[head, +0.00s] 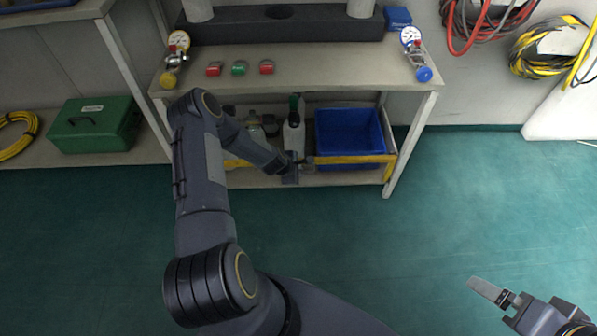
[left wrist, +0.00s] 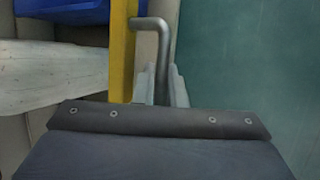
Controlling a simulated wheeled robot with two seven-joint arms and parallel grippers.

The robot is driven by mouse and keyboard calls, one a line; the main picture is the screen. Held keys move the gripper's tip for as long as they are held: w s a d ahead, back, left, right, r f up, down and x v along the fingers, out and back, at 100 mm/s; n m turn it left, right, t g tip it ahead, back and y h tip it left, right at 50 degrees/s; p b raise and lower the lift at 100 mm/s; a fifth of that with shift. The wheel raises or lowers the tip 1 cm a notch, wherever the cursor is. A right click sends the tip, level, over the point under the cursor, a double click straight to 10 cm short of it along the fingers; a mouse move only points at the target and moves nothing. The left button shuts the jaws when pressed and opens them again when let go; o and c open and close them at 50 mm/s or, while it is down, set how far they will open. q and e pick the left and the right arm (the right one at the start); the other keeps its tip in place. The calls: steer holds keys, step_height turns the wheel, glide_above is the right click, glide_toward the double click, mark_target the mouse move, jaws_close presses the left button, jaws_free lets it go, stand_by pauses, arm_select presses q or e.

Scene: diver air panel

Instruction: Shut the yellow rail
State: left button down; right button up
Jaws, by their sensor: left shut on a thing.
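The yellow rail (head: 350,159) runs along the front of the lower shelf, in front of a blue crate. Its right end meets a yellow upright piece by the bench leg. In the left wrist view the yellow rail (left wrist: 122,50) stands upright in the picture, with a bent grey metal handle (left wrist: 163,45) beside it. My left gripper (head: 302,166) is at the middle of the rail, and its fingers (left wrist: 163,85) are shut on the handle. My arm hides part of the rail's left stretch. My right gripper (head: 490,291) is low at the right, away from the rail; its finger gap is not clear.
The blue crate (head: 350,131) and several bottles, one white (head: 293,136), stand on the lower shelf. Gauges, valves and coloured caps sit on the bench top (head: 330,72). A green case (head: 94,125) is at left. The green floor (head: 480,200) is clear.

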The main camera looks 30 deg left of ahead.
arm_select(q)
steer(key=shift+w+a, duration=0.1)
steer(key=shift+a, duration=0.05)
steer(key=c, duration=1.8)
jaws_free()
steer(key=shift+o, duration=0.2)
steer(key=shift+r, duration=0.1)
steer(key=d+p+v, duration=0.1)
steer(key=p+v, duration=0.1)
steer(key=v, duration=0.5)
steer(key=shift+a+r, duration=0.25)
steer(key=shift+a, duration=0.3)
steer(key=shift+r, duration=0.1)
